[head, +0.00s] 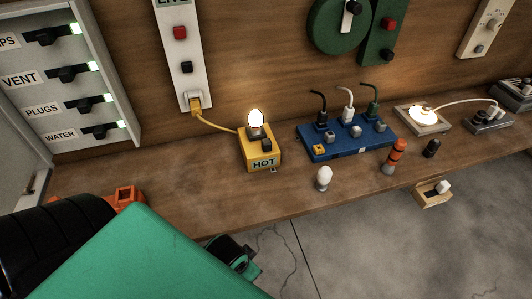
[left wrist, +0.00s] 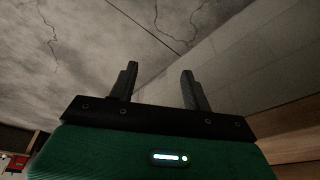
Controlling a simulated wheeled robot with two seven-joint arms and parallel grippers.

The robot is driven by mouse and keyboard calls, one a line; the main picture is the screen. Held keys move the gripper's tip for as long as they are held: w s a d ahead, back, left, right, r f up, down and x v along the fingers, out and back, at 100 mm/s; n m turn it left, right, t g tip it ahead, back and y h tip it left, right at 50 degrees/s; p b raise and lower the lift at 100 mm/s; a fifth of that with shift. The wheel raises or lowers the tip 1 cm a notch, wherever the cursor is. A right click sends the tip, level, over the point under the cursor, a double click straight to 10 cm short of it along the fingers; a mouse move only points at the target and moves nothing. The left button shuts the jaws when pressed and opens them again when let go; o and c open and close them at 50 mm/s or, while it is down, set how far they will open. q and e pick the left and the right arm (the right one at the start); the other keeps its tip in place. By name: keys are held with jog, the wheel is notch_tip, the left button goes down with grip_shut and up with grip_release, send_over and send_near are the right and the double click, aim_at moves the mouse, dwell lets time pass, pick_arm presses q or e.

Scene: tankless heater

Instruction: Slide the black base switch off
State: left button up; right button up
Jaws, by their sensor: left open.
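A yellow base (head: 261,157) labelled HOT stands on the wooden bench, with a lit bulb (head: 256,121) upright on it. A small black switch (head: 266,145) sits on top of this base, right of the bulb; its on or off position is too small to tell. In the left wrist view my left gripper (left wrist: 159,82) is open and empty, with bare floor and wall beyond its fingers. In the head view my green and black left arm fills the lower left, apart from the yellow base, and its fingertips are not clearly visible. My right gripper is not in view.
A yellow cord runs from the base to a white wall strip (head: 183,90). A blue plug block (head: 345,140) stands to the right, with a loose white bulb (head: 323,178) in front. A labelled switch panel (head: 75,90) is at left. The bench (head: 170,185) left of the base is mostly clear.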

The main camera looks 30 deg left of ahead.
pick_arm(q)
jog(key=v, duration=0.7)
jog(key=w+r+m+t, duration=0.1)
jog(key=w+r+t, duration=0.65)
jog(key=w, duration=0.45)
jog(key=w+r+t, duration=0.6)
jog(key=w+r, duration=0.3)
jog(key=w, duration=0.3)
jog(key=w+d+r+m+t+h, duration=0.4)
jog(key=d+r+m+h, duration=0.35)
jog(key=r, duration=0.35)
jog(key=d+r+m+g+h, duration=0.3)
jog(key=d+m+g+h, duration=0.2)
jog(key=m+h, duration=0.4)
jog(key=m+g+y, duration=0.7)
jog(key=g+y, duration=0.9)
jog(key=y, duration=0.1)
send_over(267, 141)
notch_tip(267, 141, down, 8)
jog(key=shift+n, duration=0.25)
notch_tip(267, 141, down, 12)
jog(key=shift+r+p, duration=0.1)
jog(key=shift+p, duration=1.15)
jog(key=shift+f, duration=0.75)
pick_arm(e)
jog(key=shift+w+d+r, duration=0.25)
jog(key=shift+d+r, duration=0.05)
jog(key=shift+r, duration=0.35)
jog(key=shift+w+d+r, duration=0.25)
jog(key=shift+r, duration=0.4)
